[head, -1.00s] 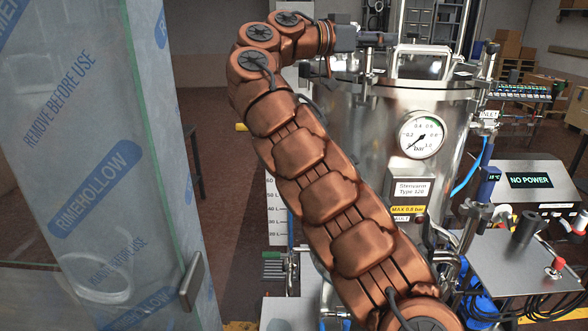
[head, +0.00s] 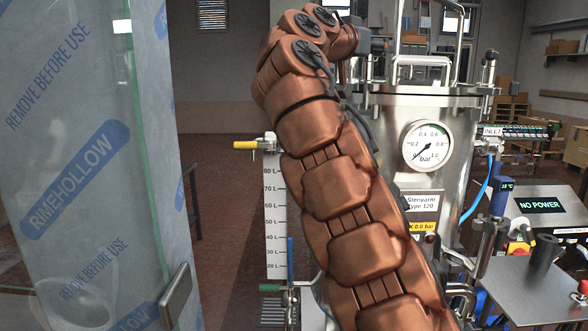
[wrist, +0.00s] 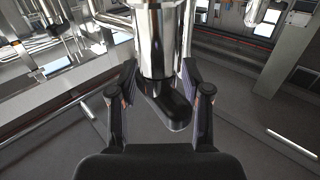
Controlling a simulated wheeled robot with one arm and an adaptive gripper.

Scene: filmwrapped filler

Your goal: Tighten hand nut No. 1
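The steel vessel (head: 470,120) with its flanged lid stands right of centre in the head view, partly hidden behind my arm. My gripper (head: 384,46) is by the left rim of the lid, beside an upright metal fitting (head: 369,68). In the wrist view my gripper (wrist: 159,64) has its fingers spread on either side of a shiny metal post (wrist: 157,40). A black lever-like piece (wrist: 168,105) sits at the post's near end, between the fingers. I cannot tell whether the fingertips touch the post. No number marking a hand nut is readable.
A pressure gauge (head: 426,146) reads near zero on the vessel. A film-wrapped panel (head: 90,180) fills the left side. A yellow-handled valve (head: 245,145) tops the level scale (head: 275,220). A NO POWER display box (head: 541,204) stands at right. Floor shows between panel and scale.

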